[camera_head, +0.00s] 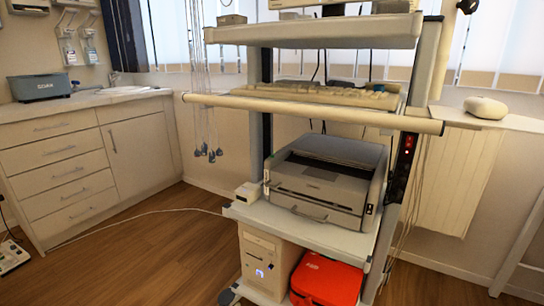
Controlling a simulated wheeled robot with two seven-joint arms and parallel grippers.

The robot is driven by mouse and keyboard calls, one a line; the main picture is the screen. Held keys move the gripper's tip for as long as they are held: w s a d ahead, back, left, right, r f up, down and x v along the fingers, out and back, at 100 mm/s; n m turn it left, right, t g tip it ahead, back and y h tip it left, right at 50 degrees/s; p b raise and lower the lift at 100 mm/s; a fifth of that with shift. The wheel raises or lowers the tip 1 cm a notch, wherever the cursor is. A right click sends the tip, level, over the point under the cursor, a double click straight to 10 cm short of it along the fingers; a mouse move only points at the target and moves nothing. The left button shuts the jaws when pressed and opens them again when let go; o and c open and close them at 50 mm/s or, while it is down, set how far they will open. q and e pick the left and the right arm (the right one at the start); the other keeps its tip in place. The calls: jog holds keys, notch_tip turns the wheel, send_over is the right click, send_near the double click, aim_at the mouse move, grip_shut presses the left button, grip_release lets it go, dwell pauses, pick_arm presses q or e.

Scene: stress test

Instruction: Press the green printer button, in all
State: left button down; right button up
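The grey printer (318,194) sits on the middle shelf of a wheeled cart, facing front and slightly left. Its top has a dark recessed area, and its front has a closed panel. A small pale mark shows at the right end of its front, but it is too small to tell whether it is the green button. No clearly green button can be made out. Neither of my grippers is in view.
The cart's shelf (290,229) holds the printer below a keyboard shelf (315,112) with a protruding front bar. A computer tower (264,262) and red case (327,281) stand underneath. Cables hang on both sides. Wooden floor (150,250) is open at left.

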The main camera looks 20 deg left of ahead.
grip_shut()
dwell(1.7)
